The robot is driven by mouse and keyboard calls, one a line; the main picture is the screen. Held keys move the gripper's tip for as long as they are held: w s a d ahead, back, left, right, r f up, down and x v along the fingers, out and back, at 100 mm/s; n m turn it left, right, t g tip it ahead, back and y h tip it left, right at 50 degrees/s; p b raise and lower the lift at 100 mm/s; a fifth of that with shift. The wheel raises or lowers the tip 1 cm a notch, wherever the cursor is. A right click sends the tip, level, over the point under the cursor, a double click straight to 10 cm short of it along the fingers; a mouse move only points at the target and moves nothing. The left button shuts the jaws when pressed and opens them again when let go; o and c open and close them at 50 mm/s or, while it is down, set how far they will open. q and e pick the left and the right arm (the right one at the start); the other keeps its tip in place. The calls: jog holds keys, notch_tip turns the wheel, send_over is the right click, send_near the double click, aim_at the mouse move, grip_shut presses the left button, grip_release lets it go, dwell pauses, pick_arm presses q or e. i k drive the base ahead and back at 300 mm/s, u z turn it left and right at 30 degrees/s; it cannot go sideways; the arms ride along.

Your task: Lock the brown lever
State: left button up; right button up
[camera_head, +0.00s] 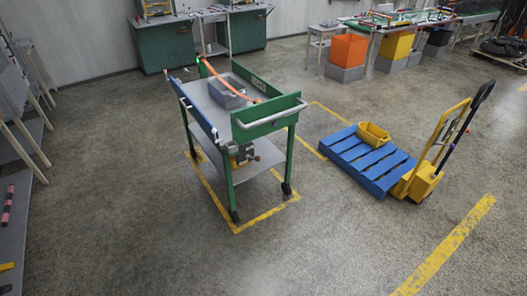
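A green and blue wheeled cart (271,118) stands in the middle of the view. A grey bin (222,92) sits on its top, and an orange hose (222,78) runs over the cart top beside and across it. Below the top, at the front, is a small grey and yellow device (243,155). It is too small to tell whether a brown lever is on it, and I make out no brown lever elsewhere. Neither of my grippers is in view.
A blue pallet (368,157) with a yellow bin (374,134) and a yellow hand truck (428,178) stand to the right. Green cabinets (165,46), an orange bin (348,50) and workbenches line the back. Grey shelving (22,150) stands left. The floor in front is clear.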

aim_at(258, 159)
jog(key=u, duration=0.35)
jog(key=i, duration=1.4)
jog(key=u, duration=0.6)
